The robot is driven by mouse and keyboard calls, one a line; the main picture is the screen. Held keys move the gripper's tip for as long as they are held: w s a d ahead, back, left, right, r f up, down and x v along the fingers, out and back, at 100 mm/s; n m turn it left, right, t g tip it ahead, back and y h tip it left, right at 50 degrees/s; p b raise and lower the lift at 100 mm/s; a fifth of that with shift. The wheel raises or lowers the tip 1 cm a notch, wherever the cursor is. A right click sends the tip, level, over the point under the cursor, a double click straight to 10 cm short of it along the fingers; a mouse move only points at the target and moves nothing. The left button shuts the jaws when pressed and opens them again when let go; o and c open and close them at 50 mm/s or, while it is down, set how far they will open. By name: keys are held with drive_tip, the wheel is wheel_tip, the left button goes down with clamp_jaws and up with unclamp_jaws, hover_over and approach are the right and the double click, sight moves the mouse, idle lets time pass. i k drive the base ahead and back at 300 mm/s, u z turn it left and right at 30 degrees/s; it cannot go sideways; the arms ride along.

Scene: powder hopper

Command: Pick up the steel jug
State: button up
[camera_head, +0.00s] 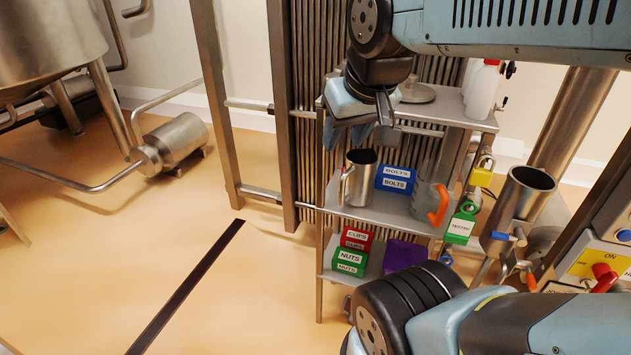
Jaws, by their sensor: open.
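The steel jug (359,181) stands upright on the middle shelf of a small metal rack, near the shelf's left end. Its open mouth faces up and its handle is on its left side. My gripper (386,118) hangs above and slightly right of the jug, at about the height of the top shelf in the picture. It points down, looks open and holds nothing that I can see. The jaws are small and partly hidden by the wrist, and the gap to the jug is hard to judge.
A blue BOLTS box (396,179) stands right of the jug, then a clear jug with an orange handle (438,204). The top shelf (449,106) overhangs them. Red CLIPS (356,239) and green NUTS (350,262) boxes sit below.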

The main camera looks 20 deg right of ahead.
sight(356, 184)
drive_tip(key=u, duration=0.85)
drive_tip(key=k, duration=1.35)
drive_tip(key=u, duration=0.1)
drive_tip(key=i, duration=0.9)
drive_tip(key=z, duration=0.1)
